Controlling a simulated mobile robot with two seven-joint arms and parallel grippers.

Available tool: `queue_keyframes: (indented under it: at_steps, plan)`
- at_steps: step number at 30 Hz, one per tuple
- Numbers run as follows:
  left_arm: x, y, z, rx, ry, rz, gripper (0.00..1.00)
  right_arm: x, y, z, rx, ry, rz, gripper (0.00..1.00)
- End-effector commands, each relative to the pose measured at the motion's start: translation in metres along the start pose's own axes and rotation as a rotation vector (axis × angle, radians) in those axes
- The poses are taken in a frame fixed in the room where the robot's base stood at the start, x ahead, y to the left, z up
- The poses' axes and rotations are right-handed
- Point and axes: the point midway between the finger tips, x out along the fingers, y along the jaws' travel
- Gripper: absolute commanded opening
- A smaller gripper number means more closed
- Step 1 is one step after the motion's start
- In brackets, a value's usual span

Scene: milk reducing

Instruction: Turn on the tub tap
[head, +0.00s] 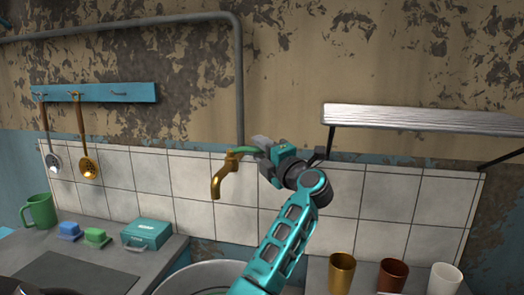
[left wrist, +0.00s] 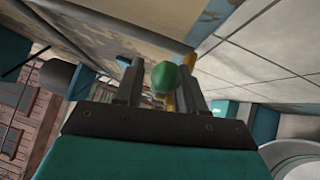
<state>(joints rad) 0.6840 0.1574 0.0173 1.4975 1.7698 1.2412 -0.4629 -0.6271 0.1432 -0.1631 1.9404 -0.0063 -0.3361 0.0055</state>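The brass tub tap (head: 221,181) hangs from the grey wall pipe above the tub (head: 185,275), its curved spout pointing down. A green part shows at its top, next to my left gripper (head: 262,148). In the left wrist view, the green rounded knob (left wrist: 172,80) lies between the two fingers of my left gripper (left wrist: 165,85), nearer the right one. A gap shows on its left side, so the fingers stand open around it. Brass parts of the tap show behind the knob. I cannot tell whether a finger touches it. My right gripper is out of view.
A metal shelf (head: 420,118) juts from the wall right of my gripper. The pipe (head: 239,80) runs down to the tap. Three cups, including a brown one (head: 392,275), stand at lower right. A teal box (head: 146,234) and green mug (head: 40,211) stand on the left counter.

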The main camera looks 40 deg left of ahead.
Motion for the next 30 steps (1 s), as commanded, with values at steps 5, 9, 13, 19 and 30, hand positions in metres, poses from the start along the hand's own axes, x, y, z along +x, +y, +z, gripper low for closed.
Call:
queue_keyframes:
  at_steps: [5, 9, 13, 19, 30]
  plan:
    - [-0.0002, 0.0001, 0.0001, 0.0, 0.0, 0.0, 0.34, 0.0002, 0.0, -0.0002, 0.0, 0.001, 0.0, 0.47]
    - [-0.0004, 0.0001, 0.0001, 0.0, 0.0, 0.0, 0.2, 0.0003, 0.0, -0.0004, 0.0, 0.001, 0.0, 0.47]
    - [-0.0005, 0.0001, 0.0001, 0.0, 0.0, 0.0, 0.08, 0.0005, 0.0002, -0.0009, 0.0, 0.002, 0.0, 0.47]
    - [-0.0006, 0.0001, 0.0002, 0.0, 0.0, 0.0, 0.0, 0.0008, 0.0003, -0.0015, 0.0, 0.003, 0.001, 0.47]
    - [-0.0006, -0.0001, 0.0008, 0.0, -0.002, 0.0, 0.0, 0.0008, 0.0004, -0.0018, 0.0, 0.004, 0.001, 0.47]
